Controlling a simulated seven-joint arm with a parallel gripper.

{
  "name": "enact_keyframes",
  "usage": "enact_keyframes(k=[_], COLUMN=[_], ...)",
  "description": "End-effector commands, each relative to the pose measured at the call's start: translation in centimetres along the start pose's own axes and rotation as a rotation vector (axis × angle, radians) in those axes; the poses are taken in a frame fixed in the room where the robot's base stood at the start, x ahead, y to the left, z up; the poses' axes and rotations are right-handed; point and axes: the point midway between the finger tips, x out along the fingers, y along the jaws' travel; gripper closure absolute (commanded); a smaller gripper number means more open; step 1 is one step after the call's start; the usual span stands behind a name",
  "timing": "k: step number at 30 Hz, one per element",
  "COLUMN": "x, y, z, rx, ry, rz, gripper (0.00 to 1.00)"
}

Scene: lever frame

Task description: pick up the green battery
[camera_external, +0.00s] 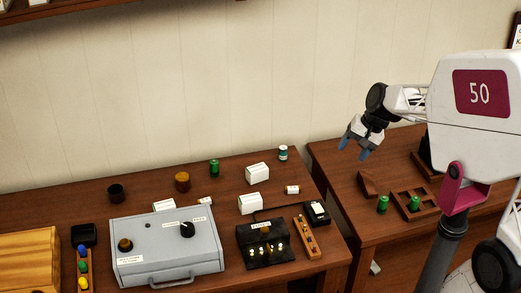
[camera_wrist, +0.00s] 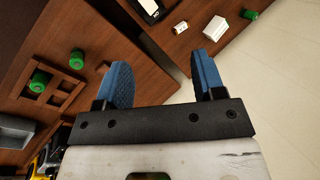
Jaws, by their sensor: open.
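One green battery (camera_external: 383,204) stands on the right table beside a wooden compartment tray (camera_external: 428,191). Another green battery (camera_external: 414,204) stands in the tray. In the wrist view the battery beside the tray (camera_wrist: 77,58) and the one in the tray (camera_wrist: 39,80) both lie left of the fingers. A third green cylinder (camera_external: 214,168) stands at the back of the left table. It seems to show at the top of the wrist view (camera_wrist: 249,14). My gripper (camera_external: 355,148) hangs above the right table's back left, its blue fingers apart and empty (camera_wrist: 165,70).
A wooden wedge (camera_external: 367,184) lies near the batteries. A gap separates the two tables. The left table holds a grey box with a dial (camera_external: 167,246), a black terminal block (camera_external: 265,250), white cartons (camera_external: 258,173) and a teal-and-white can (camera_external: 283,153).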

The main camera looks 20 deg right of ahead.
Motion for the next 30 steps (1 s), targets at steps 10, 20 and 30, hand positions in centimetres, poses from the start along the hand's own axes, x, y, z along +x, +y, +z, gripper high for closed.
enact_keyframes(k=[10, 20, 30], x=[5.1, 11.0, 18.4], y=[-8.4, -15.9, -23.1], z=[-4.5, -8.5, -12.2], rx=[0.252, 0.506, 0.779], ry=[-0.133, -0.265, -0.407], rz=[-0.143, -0.254, -0.343], gripper=[0.37, 0.37, 0.37])
